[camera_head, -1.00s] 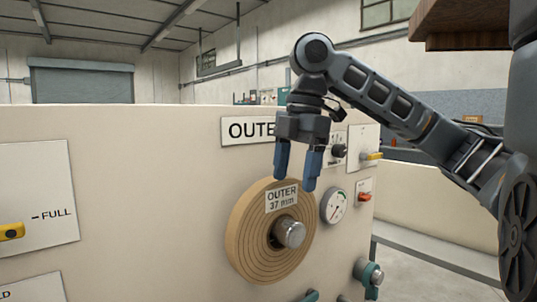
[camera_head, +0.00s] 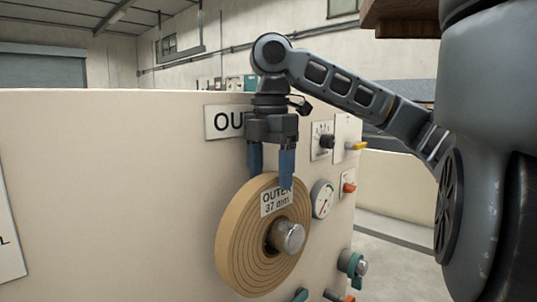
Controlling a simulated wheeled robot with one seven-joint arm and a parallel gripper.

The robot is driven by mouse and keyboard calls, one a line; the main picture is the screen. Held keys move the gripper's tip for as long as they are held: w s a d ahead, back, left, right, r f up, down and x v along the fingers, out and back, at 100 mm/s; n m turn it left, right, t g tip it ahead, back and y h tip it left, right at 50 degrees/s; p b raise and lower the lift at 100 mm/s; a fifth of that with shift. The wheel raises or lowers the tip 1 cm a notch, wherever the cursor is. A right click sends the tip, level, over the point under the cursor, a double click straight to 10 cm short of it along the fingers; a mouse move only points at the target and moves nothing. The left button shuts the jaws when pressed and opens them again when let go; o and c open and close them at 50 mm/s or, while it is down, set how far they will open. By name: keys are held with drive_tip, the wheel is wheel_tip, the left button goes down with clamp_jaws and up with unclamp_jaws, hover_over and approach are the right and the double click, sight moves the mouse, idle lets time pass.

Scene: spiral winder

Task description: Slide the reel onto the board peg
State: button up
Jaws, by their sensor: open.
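The reel (camera_head: 237,245) is a tan, spiral-wound disc with a label reading "OUTER 37 mm". It hangs upright on the silver board peg (camera_head: 288,237), whose rounded end sticks out through the reel's centre hole. My gripper (camera_head: 271,182) is above the reel with its two blue fingers pointing down and apart. The fingertips are at the reel's upper rim, and one overlaps the label's top edge in the picture. I cannot tell whether they touch the reel.
The cream board (camera_head: 120,190) fills the left and middle. An "OUTER" sign (camera_head: 224,122) is partly hidden behind my gripper. Right of the reel are a gauge (camera_head: 322,199), a red-orange knob (camera_head: 348,187), a yellow-handled switch (camera_head: 355,146) and a teal valve (camera_head: 352,263).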

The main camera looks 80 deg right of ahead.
sight(271, 191)
drive_tip(key=shift+f, duration=2.2)
clamp_jaws()
drive_tip(key=shift+r, duration=0.1)
drive_tip(key=shift+s+a, duration=0.1)
drive_tip(key=shift+s, duration=0.05)
